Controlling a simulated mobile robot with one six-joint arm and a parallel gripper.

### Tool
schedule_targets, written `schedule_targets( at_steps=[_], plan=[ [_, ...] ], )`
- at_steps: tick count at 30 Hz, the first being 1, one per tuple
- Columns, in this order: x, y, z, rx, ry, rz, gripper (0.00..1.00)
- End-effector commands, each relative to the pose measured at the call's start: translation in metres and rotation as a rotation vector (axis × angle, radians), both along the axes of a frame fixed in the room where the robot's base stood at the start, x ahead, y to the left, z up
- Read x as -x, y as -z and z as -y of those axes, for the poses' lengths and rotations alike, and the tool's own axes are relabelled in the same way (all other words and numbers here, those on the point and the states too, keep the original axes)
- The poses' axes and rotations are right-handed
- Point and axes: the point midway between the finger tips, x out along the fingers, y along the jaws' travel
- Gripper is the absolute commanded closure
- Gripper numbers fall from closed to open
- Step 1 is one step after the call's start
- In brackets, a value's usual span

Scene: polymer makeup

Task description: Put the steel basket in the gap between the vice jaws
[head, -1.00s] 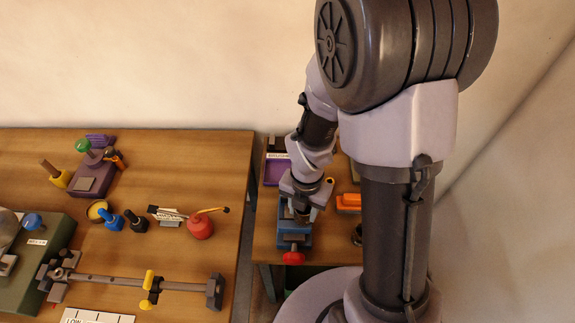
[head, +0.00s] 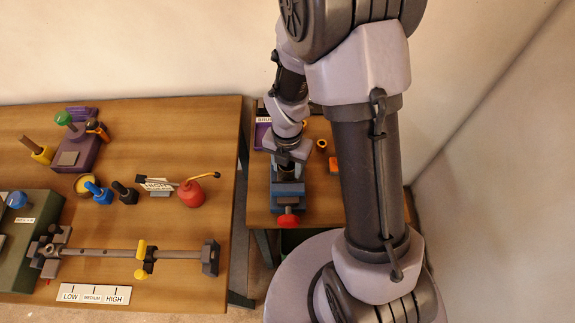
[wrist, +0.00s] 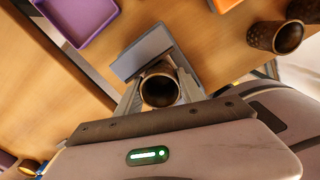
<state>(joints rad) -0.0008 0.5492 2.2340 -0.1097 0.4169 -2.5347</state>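The blue vice (head: 287,203) with a red handle (head: 288,220) stands near the front of the small right table. Its grey jaw (wrist: 140,50) shows in the wrist view just past my fingertips. My gripper (wrist: 160,88) has one finger on each side of a dark, speckled round basket (wrist: 161,91), seen into its open top. The fingers appear closed on it. In the head view my gripper (head: 289,160) is over the vice, and the basket is hidden there. The wrist view does not show clearly whether the basket is inside the jaw gap or above it.
A similar brown basket (wrist: 275,37) stands to the right. A purple tray (wrist: 78,17) lies at upper left and an orange object (wrist: 228,4) at the top. The large left table holds a red oil can (head: 191,193) and a long bar (head: 110,253).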

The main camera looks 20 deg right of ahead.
Motion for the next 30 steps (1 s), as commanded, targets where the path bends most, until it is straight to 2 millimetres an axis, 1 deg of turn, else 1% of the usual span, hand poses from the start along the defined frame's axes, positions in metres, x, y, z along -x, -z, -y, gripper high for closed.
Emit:
schedule_targets(
  at_steps=[8, 11, 14, 15, 18, 21, 24, 26, 28, 29, 30],
  plan=[
    [0.0, -0.001, 0.0, 0.0, 0.0, 0.0, 0.52],
    [-0.001, -0.012, 0.0, 0.001, 0.0, 0.002, 0.52],
    [-0.001, -0.038, 0.0, 0.0, -0.002, 0.005, 0.52],
    [-0.001, -0.051, 0.0, 0.0, -0.002, 0.005, 0.52],
    [-0.001, -0.081, 0.0, 0.0, 0.0, 0.005, 0.52],
    [-0.001, -0.104, 0.0, 0.0, -0.001, 0.004, 0.52],
    [-0.001, -0.119, 0.0, 0.0, 0.0, 0.003, 0.52],
    [0.0, -0.124, 0.0, 0.0, 0.01, 0.003, 0.52],
    [0.001, -0.14, -0.001, -0.007, 0.115, 0.026, 0.52],
    [0.003, -0.152, -0.002, -0.014, 0.212, 0.046, 0.52],
    [0.007, -0.172, -0.004, -0.034, 0.392, 0.079, 0.52]
  ],
)
